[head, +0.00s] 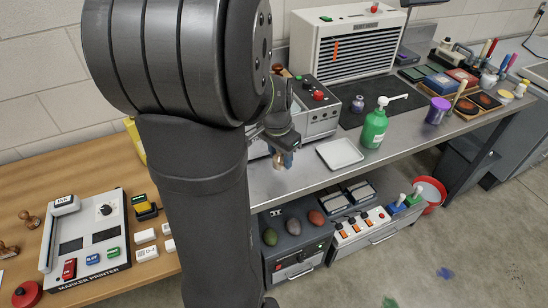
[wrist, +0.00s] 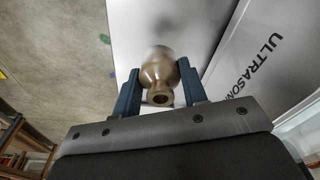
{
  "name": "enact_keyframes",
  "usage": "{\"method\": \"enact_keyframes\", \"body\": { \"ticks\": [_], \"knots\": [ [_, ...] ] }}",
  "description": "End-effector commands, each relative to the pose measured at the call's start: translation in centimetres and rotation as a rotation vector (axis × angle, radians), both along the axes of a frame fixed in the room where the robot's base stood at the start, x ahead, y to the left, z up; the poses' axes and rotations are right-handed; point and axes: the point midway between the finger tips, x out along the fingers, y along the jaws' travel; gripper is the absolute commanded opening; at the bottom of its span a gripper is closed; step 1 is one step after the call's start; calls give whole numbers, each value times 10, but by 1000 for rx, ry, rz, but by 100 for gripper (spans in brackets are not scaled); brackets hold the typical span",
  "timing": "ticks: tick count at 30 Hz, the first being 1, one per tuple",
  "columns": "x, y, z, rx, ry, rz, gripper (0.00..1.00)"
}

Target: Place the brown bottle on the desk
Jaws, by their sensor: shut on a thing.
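My gripper (wrist: 158,88) is shut on a small brown bottle (wrist: 158,72), its blue fingers on either side. In the wrist view the bottle's round mouth faces the camera, and its far end is blurred. In the head view my gripper (head: 283,160) is above the metal bench, left of a white tray, and my arm hides much of it. A little of the bottle (head: 278,164) shows below the fingers. The wooden desk (head: 88,153) is at the left, beyond my arm.
A marker printer (head: 118,237), white blocks (head: 146,253) and stamps stand on the desk; its back is bare. The bench holds an ultrasonic cleaner (head: 322,122), a white tray (head: 340,153), a green pump bottle (head: 374,128) and a vented cabinet (head: 345,45). Drawer units (head: 297,254) stand below.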

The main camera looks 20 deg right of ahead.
Motion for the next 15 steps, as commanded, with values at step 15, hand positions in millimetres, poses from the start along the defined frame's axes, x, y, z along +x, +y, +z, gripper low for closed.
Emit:
{"method": "enact_keyframes", "body": {
  "ticks": [15],
  "knots": [
    [6,3,-40,-1,0,0,14]
  ]
}}
